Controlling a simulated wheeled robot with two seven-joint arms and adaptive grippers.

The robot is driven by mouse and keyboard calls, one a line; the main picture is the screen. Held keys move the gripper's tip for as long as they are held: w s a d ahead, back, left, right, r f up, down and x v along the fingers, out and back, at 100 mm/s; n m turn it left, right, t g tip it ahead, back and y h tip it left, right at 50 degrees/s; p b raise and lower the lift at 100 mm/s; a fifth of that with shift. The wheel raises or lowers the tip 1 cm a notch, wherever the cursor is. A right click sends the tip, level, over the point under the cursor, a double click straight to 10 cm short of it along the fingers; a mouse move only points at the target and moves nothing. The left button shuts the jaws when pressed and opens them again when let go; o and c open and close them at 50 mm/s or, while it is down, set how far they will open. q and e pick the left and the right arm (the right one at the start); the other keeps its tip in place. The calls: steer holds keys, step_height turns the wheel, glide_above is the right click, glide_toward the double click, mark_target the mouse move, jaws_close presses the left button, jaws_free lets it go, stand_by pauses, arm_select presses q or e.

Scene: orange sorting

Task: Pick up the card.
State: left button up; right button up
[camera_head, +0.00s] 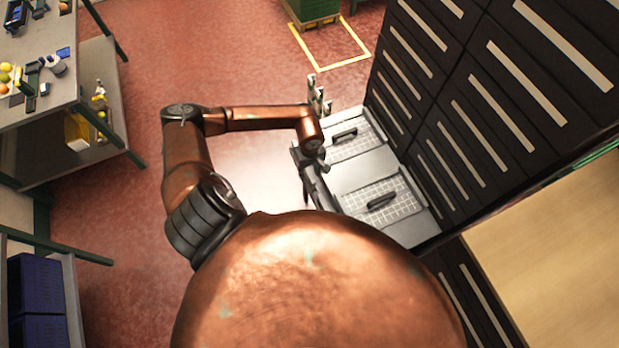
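I cannot make out a card anywhere in the head view. My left gripper (306,178) is at the end of the copper-coloured arm, at the left edge of a pale grey unit (348,178) with two gridded panels. The gripper is small, dark and partly covered by its own wrist, so its fingers cannot be read and nothing can be seen held in it. I cannot tell whether it touches the unit. My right gripper is out of view.
Tall dark cabinets (470,90) with pale strips stand right of the grey unit. A workbench (50,90) with fruit and small items is at upper left. Blue crates (35,290) are at lower left. Red floor (240,60) lies open between, with a yellow-outlined square behind.

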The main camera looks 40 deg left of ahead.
arm_select(q)
steer(key=shift+f, duration=0.7)
steer(key=shift+c, duration=0.3)
jaws_close()
